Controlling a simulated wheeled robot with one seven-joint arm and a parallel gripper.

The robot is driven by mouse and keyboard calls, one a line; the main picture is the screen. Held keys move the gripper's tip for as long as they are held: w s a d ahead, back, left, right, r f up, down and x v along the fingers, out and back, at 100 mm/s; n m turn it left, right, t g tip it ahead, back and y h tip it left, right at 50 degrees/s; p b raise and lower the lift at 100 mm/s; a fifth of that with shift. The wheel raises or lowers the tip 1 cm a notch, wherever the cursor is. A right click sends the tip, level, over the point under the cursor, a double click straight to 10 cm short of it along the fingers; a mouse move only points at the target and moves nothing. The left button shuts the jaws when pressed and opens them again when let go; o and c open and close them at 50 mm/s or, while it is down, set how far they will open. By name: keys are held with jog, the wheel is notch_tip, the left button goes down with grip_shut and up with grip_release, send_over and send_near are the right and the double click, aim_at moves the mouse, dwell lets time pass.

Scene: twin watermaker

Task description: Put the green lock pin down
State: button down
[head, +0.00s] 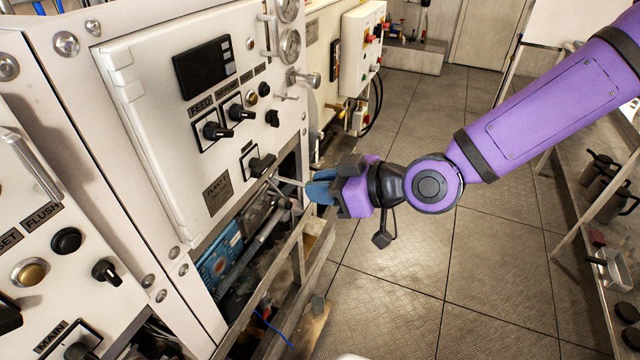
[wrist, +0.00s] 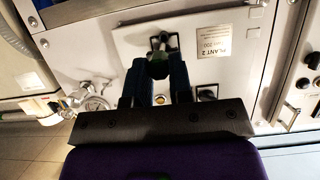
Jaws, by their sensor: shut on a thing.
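My gripper (head: 308,188) has blue fingers and is at the lower right of the panel door, in front of the PLANT 2 switch (head: 262,165). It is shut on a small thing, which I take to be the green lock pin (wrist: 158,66). In the head view a thin pale shaft sticks out from the fingers toward the switch. I cannot tell whether it touches the panel. The switch also shows past the fingertips in the wrist view.
The white panel door (head: 150,130) carries a display and several knobs. Below it are pipes and a frame rail (head: 290,270). A metal bench (head: 590,215) with dark jugs stands on the right. The tiled floor (head: 400,290) between is clear.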

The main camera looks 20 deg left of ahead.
jog(key=w+d+f+m+t+h, duration=0.3)
jog(key=w+d+f+m+t, duration=0.2)
jog(key=w+d, duration=0.65)
jog(key=w+d+f+m+t+h, duration=0.3)
jog(key=w+d+f+m+t, duration=0.2)
jog(key=w+d, duration=0.6)
jog(key=w+d+f+m+t+h, duration=0.1)
jog(key=w+d+f+m+h, duration=0.2)
jog(key=d, duration=0.7)
jog(key=w+d+f+m+t+h, duration=0.1)
jog(key=w+d+f+m+h, duration=0.2)
jog(key=d, duration=0.8)
jog(key=s+f+m+h, duration=0.1)
jog(key=s+f, duration=0.4)
jog(key=shift+d+f, duration=0.3)
jog(key=shift+f, duration=0.05)
jog(key=shift+d, duration=0.1)
jog(key=shift+a, duration=0.25)
jog(key=shift+d, duration=0.25)
